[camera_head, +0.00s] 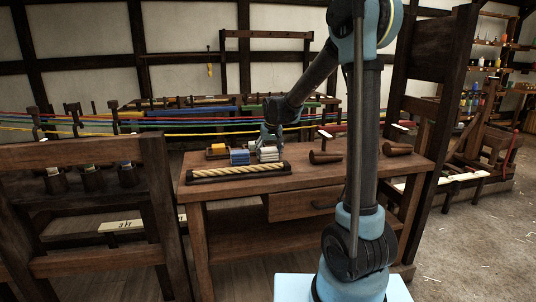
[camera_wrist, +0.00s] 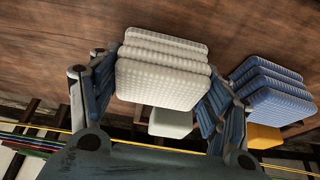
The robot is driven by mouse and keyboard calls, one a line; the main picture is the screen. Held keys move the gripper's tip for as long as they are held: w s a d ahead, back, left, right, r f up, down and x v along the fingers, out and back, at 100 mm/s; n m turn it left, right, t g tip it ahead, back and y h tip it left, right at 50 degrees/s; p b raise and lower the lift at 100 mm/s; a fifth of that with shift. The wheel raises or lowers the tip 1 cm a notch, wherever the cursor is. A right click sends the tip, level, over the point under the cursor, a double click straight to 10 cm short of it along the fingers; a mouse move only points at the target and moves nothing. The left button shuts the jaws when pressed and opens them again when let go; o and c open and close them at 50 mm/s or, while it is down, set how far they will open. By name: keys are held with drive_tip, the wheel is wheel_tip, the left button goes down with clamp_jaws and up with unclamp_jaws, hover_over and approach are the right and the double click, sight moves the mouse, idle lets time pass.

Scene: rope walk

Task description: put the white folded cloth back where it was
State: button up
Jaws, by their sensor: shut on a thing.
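The white folded cloth (camera_wrist: 163,72) is a thick ribbed stack between the two fingers of my gripper (camera_wrist: 160,84) in the wrist view. In the head view the cloth (camera_head: 268,154) shows below my gripper (camera_head: 270,139), low at the bench top, just right of the blue folded cloth (camera_head: 239,157). I cannot tell whether its underside touches the wood. The blue cloth (camera_wrist: 272,92) is outside the right finger in the wrist view. My gripper is shut on the white cloth.
A yellow block (camera_head: 218,149) sits behind the blue cloth. A pale block (camera_wrist: 170,123) shows beyond the white cloth. A rope in a dark holder (camera_head: 238,172) lies along the bench's front left. Wooden tools (camera_head: 325,157) lie to the right. The bench (camera_head: 300,181) is bare in front.

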drive_tip(key=o, duration=1)
drive_tip(key=v, duration=1.1)
drive_tip(key=s+d, duration=0.8)
drive_tip(key=s+d+f+m, duration=0.1)
drive_tip(key=s+d+f, duration=0.4)
drive_tip(key=s, duration=0.4)
drive_tip(key=s+d+f+m+g, duration=0.1)
drive_tip(key=s+d+f, duration=0.4)
drive_tip(key=s, duration=0.5)
drive_tip(key=s+d+f+m+g+h, duration=0.1)
drive_tip(key=s+d+f, duration=0.3)
drive_tip(key=s, duration=0.6)
drive_tip(key=shift+d+f, duration=0.2)
drive_tip(key=shift+f, duration=0.4)
drive_tip(key=shift+d+f, duration=0.2)
drive_tip(key=shift+f, duration=0.35)
